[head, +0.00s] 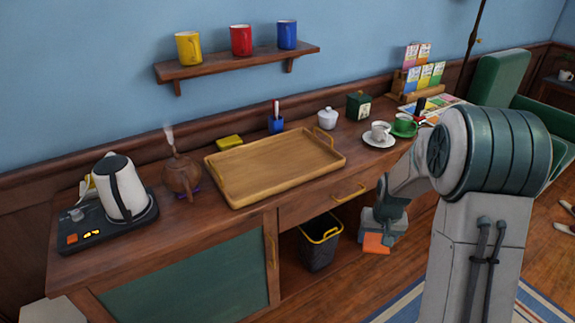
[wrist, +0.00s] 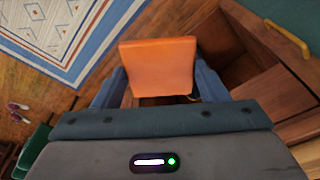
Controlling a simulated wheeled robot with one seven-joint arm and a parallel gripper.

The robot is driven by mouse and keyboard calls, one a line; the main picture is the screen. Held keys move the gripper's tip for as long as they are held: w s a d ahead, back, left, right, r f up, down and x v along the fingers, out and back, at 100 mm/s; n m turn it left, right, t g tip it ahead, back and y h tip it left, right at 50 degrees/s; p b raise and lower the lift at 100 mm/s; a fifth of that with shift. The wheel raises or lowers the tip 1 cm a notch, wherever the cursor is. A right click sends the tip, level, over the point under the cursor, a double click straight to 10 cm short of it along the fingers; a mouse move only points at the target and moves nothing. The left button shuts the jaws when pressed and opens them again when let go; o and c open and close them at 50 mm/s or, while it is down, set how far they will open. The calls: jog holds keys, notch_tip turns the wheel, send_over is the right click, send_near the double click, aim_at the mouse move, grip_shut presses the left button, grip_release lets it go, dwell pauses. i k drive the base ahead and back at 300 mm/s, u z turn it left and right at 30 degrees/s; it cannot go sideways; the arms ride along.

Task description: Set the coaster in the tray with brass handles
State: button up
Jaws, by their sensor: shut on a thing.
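The tray with brass handles (head: 262,176) is a wooden tray lying on top of the cabinet, and it looks empty. The coaster (head: 376,243) is an orange square. My gripper (head: 380,232) is shut on it, in front of the cabinet, below the cabinet top and to the right of the tray. In the wrist view the orange coaster (wrist: 158,66) sits between the two fingers and juts out beyond them.
A kettle (head: 121,187) and a brown teapot (head: 181,175) stand left of the tray. A white cup on a saucer (head: 379,140) and a green cup (head: 404,124) stand to its right. A bin (head: 319,246) is in the open cabinet bay. A mug shelf (head: 240,63) hangs above.

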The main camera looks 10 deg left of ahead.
aim_at(303, 157)
jog(key=z, duration=1.4)
jog(key=i, duration=1)
jog(key=u, duration=1.9)
